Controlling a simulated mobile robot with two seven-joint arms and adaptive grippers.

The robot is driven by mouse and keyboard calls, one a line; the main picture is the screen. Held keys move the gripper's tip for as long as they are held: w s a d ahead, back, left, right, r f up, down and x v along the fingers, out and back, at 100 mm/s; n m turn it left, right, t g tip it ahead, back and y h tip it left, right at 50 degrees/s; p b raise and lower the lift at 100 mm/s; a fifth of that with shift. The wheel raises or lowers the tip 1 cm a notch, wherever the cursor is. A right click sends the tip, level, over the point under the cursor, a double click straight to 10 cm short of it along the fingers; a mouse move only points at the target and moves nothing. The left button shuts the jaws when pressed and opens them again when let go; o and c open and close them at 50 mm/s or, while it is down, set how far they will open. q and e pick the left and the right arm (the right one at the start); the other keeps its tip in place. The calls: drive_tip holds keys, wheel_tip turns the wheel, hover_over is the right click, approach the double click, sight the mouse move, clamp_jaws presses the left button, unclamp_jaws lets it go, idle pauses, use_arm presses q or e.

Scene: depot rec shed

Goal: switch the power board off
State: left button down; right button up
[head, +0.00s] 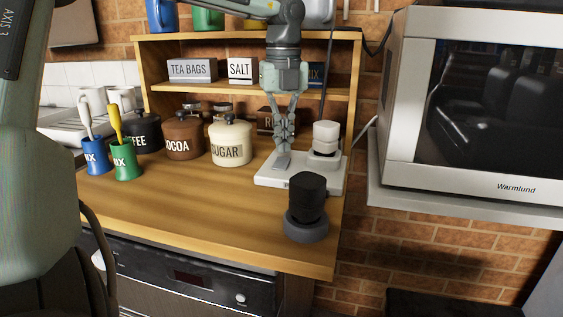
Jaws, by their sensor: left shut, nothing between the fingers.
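The white power board (271,178) lies flat at the right end of the wooden counter. A white stacked plug-like piece (325,139) stands on its right part. My left gripper (283,160) reaches down from above with its fingers shut and empty. Its fingertips are at the left part of the board, over or against it; I cannot tell whether they touch. The fingers hide part of the board, and any switch there is not clear. My right gripper is not in view.
A black cylinder on a grey round base (306,228) stands in front of the board. The sugar jar (231,145) and cocoa jar (183,140) stand left of it. A microwave (480,100) is at right. A cord hangs behind the board.

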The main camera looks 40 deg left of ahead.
sight(283, 159)
use_arm(q)
drive_tip(key=shift+f+b, duration=0.8)
drive_tip(key=shift+f, duration=0.35)
idle(0.4)
drive_tip(key=shift+r, duration=0.2)
drive_tip(key=shift+r+p, duration=2.5)
drive_tip(key=shift+r, duration=0.9)
